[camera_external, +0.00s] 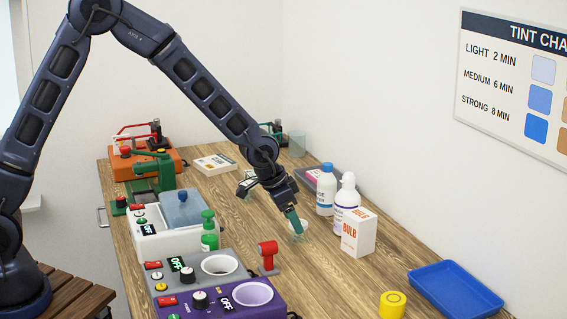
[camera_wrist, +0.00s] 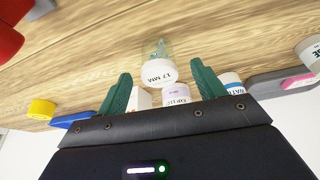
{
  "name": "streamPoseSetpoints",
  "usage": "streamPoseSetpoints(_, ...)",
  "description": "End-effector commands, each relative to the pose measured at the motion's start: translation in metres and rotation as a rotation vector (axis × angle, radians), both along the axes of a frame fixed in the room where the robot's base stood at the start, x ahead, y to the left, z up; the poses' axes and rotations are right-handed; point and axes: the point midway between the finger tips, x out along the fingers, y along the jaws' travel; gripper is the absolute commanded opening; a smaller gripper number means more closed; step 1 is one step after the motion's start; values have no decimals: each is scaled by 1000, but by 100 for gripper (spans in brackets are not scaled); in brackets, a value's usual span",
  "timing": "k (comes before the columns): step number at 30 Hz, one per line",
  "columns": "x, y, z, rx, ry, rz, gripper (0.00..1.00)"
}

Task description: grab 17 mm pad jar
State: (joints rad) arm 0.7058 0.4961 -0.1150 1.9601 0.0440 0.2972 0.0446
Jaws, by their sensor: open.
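The 17 mm pad jar is a small clear jar with a white lid (camera_wrist: 160,73) marked "17 MM", in the middle of the wrist view. My gripper (camera_wrist: 160,70) is open, with one green finger on each side of the jar in that view. I cannot tell whether either finger touches it. In the external view my gripper (camera_external: 295,222) points down at the table, and the jar (camera_external: 299,232) shows at its fingertips, partly hidden by a finger.
A white and orange BULB box (camera_external: 358,233) and two white bottles (camera_external: 326,190) stand close to the right of my gripper. A red-headed stand (camera_external: 268,256) is to its front left. A yellow roll (camera_external: 393,305) and a blue tray (camera_external: 455,290) lie farther right.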

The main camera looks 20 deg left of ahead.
Motion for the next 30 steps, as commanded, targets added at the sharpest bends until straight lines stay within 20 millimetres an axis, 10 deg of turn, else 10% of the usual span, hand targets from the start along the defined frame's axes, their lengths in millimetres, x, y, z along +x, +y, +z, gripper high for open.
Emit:
streamPoseSetpoints(19, 9, -14, -44, 0, 0, 0, 69)
streamPoseSetpoints(26, 9, -14, -44, 0, 0, 0, 23)
streamPoseSetpoints(30, 9, -14, -44, 0, 0, 0, 20)
